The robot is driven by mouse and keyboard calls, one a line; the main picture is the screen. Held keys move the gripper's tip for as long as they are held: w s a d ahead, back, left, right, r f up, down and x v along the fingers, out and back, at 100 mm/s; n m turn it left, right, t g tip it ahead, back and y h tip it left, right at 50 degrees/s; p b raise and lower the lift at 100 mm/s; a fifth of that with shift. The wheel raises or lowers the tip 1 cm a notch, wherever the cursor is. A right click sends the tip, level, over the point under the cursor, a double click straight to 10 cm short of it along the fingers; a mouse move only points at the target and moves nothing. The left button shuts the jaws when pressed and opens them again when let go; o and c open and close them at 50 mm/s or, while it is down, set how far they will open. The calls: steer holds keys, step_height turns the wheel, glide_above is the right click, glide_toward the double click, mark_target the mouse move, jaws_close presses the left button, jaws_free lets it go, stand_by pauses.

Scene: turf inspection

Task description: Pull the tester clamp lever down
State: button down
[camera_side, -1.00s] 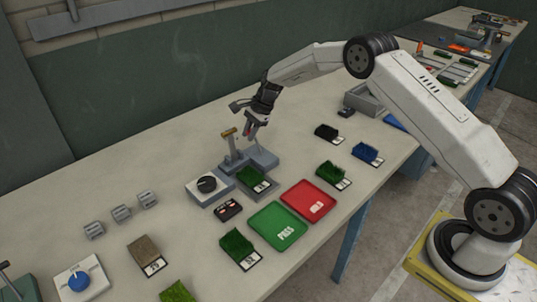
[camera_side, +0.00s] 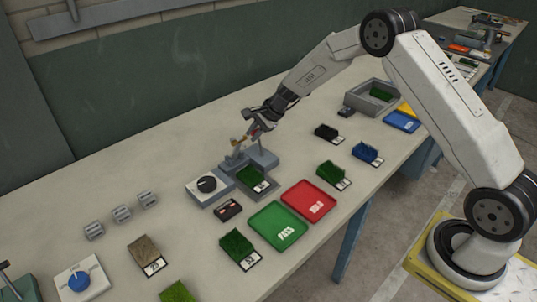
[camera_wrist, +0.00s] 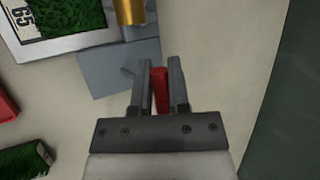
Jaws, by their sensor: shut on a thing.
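The clamp tester (camera_side: 262,158) is a grey fixture on the bench. A green turf sample (camera_side: 251,176) with a white label lies in it. Its brass clamp part (camera_side: 237,142) sits low above the fixture, and shows in the wrist view (camera_wrist: 130,12) near the turf's edge. The red lever grip (camera_wrist: 160,90) lies between my gripper's fingers (camera_wrist: 159,64) in the wrist view. In the side view my gripper (camera_side: 252,131) is shut on it, low over the back of the fixture. The lever's arm is mostly hidden by my gripper.
A grey box with a black dial (camera_side: 207,186) stands left of the tester. A green PASS tray (camera_side: 262,222) and a red tray (camera_side: 296,194) lie in front. Loose turf samples (camera_side: 333,174) are to the right. A grey crate (camera_side: 362,101) stands farther back.

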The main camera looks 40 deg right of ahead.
steer(key=shift+s+d+r+n+t, duration=0.15)
steer(key=shift+s+n+t, duration=0.25)
steer(key=shift+s+t, duration=1.05)
steer(key=shift+s+n+t+y, duration=0.3)
steer(key=shift+s+t, duration=0.4)
steer(key=shift+t, duration=0.65)
steer(key=shift+s, duration=0.1)
steer(key=c, duration=0.6)
jaws_free()
steer(key=shift+s, duration=0.1)
steer(key=shift+v, duration=3.75)
steer(key=shift+s, duration=0.1)
